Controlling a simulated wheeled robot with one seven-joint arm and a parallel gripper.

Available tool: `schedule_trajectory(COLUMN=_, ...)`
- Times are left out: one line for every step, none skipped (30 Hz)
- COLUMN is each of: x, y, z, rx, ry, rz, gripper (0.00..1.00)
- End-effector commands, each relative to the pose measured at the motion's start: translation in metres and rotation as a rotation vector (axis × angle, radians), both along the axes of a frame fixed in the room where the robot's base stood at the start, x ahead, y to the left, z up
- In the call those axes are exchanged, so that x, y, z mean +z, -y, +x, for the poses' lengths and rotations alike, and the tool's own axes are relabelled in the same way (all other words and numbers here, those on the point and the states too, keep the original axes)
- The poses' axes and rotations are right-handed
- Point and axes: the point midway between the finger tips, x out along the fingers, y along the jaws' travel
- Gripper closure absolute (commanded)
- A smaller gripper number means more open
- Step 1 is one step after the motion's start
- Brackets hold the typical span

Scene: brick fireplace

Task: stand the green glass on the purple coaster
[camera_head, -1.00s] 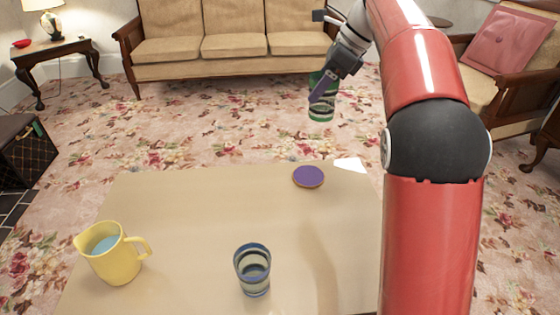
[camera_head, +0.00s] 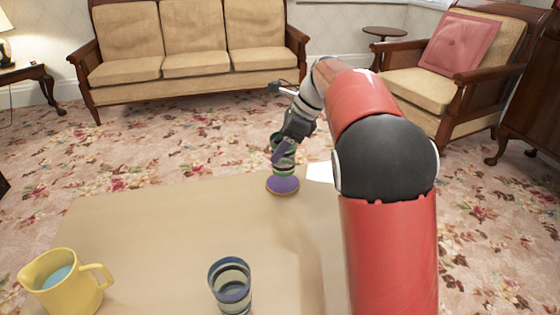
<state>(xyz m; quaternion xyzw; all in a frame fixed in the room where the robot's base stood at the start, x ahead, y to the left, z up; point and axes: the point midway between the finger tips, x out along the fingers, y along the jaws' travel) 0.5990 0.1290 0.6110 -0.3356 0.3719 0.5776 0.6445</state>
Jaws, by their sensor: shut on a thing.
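The green glass (camera_head: 283,168) is upright, with my gripper (camera_head: 281,150) shut on its upper part. The gripper comes from above and behind it and covers some of the glass. The purple coaster (camera_head: 282,185) lies on the far part of the table, and the glass is right over it in the picture. The base of the glass overlaps the coaster's far part. I cannot tell whether it touches the coaster or hangs just above it.
A blue-striped glass (camera_head: 231,287) and a yellow jug (camera_head: 65,283) stand at the near side of the table (camera_head: 160,235). A white sheet (camera_head: 320,172) lies at the table's far edge, right of the coaster. The table's middle is clear.

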Motion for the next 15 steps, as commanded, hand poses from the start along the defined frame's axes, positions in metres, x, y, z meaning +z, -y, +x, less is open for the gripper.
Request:
schedule_trajectory(x=-0.007, y=0.000, z=0.000, rx=0.000, ry=-0.001, rz=0.000, gripper=0.68)
schedule_trajectory(x=-0.011, y=0.000, z=0.000, rx=-0.001, ry=-0.003, rz=0.000, gripper=0.68)
schedule_trajectory(x=-0.018, y=0.000, z=-0.001, rx=-0.001, ry=-0.004, rz=0.000, gripper=0.68)
schedule_trajectory(x=-0.023, y=0.000, z=-0.001, rx=0.000, ry=-0.004, rz=0.000, gripper=0.68)
schedule_trajectory(x=-0.028, y=0.000, z=0.000, rx=0.000, ry=-0.004, rz=0.000, gripper=0.68)
schedule_trajectory(x=-0.034, y=0.000, z=0.000, rx=-0.001, ry=-0.003, rz=-0.001, gripper=0.68)
schedule_trajectory(x=-0.037, y=0.000, z=0.000, rx=-0.001, ry=-0.003, rz=-0.001, gripper=0.68)
schedule_trajectory(x=-0.039, y=0.000, z=0.000, rx=-0.001, ry=-0.003, rz=-0.001, gripper=0.68)
schedule_trajectory(x=-0.040, y=0.000, z=0.000, rx=-0.001, ry=-0.002, rz=-0.001, gripper=0.68)
schedule_trajectory(x=-0.040, y=0.000, z=0.000, rx=-0.001, ry=-0.001, rz=-0.001, gripper=0.68)
schedule_trajectory(x=-0.039, y=0.000, z=0.000, rx=-0.001, ry=-0.001, rz=-0.001, gripper=0.68)
schedule_trajectory(x=-0.039, y=0.000, z=0.000, rx=-0.001, ry=-0.001, rz=-0.001, gripper=0.68)
schedule_trajectory(x=-0.039, y=0.000, z=0.000, rx=-0.001, ry=-0.001, rz=-0.001, gripper=0.68)
schedule_trajectory(x=-0.039, y=0.000, z=0.000, rx=-0.001, ry=0.000, rz=0.000, gripper=0.68)
schedule_trajectory(x=-0.039, y=0.000, z=0.000, rx=-0.001, ry=0.000, rz=0.000, gripper=0.68)
